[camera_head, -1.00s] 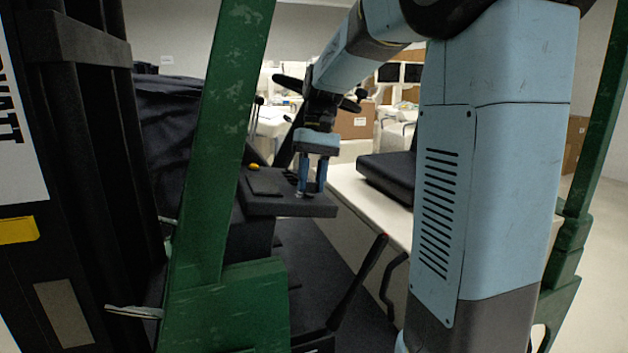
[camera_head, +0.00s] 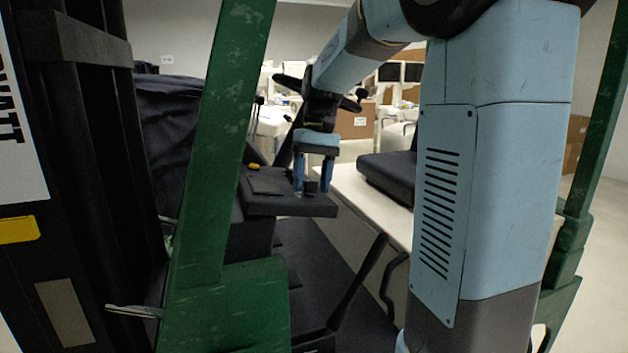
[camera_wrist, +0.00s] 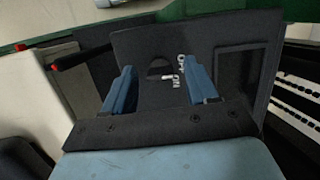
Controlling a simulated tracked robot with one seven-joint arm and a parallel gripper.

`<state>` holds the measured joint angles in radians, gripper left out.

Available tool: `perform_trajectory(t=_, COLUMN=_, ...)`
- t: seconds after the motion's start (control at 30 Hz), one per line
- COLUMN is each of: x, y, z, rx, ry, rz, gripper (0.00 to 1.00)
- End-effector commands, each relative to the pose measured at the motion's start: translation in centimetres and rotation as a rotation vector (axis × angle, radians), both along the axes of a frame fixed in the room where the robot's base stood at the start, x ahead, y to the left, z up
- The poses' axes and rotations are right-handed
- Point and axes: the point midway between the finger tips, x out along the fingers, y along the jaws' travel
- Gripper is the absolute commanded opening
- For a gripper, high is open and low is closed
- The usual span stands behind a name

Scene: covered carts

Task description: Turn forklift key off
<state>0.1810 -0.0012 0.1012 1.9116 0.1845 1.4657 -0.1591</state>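My gripper (camera_head: 311,188) is over the dark dashboard panel (camera_head: 285,206) in the head view, pointing down. Its two blue fingers are spread apart. In the wrist view my gripper (camera_wrist: 161,66) is open, with a gap between the fingers and the key area. The dark forklift key (camera_wrist: 158,68) sits on the panel between the fingers, beside the white OFF label (camera_wrist: 182,67) and ON label (camera_wrist: 176,82). A small white mark lies next to the key on the ON side. The key's exact angle is hard to tell.
A green forklift post (camera_head: 222,150) stands left of the arm in the head view. A black lever (camera_head: 358,282) rises below the panel. A black seat (camera_head: 388,176) is to the right. A steering wheel (camera_head: 290,82) is behind my wrist.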

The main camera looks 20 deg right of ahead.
Motion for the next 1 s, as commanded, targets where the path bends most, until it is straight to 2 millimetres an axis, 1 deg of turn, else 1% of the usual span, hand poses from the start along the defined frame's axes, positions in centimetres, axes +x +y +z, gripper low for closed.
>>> perform_trajectory(t=0.23, x=0.1, y=0.0, z=0.2, rx=0.0, ry=-0.002, rz=0.0, gripper=0.57)
perform_trajectory(t=0.37, x=0.3, y=-0.2, z=1.1, rx=0.0, ry=-0.003, rz=-0.001, gripper=0.57)
perform_trajectory(t=0.47, x=0.7, y=-0.5, z=2.5, rx=0.0, ry=-0.004, rz=-0.001, gripper=0.57)
perform_trajectory(t=0.8, x=2.1, y=-1.9, z=8.9, rx=0.0, ry=-0.005, rz=-0.001, gripper=0.57)
perform_trajectory(t=1.0, x=2.7, y=-2.4, z=11.7, rx=0.0, ry=-0.001, rz=0.0, gripper=0.57)
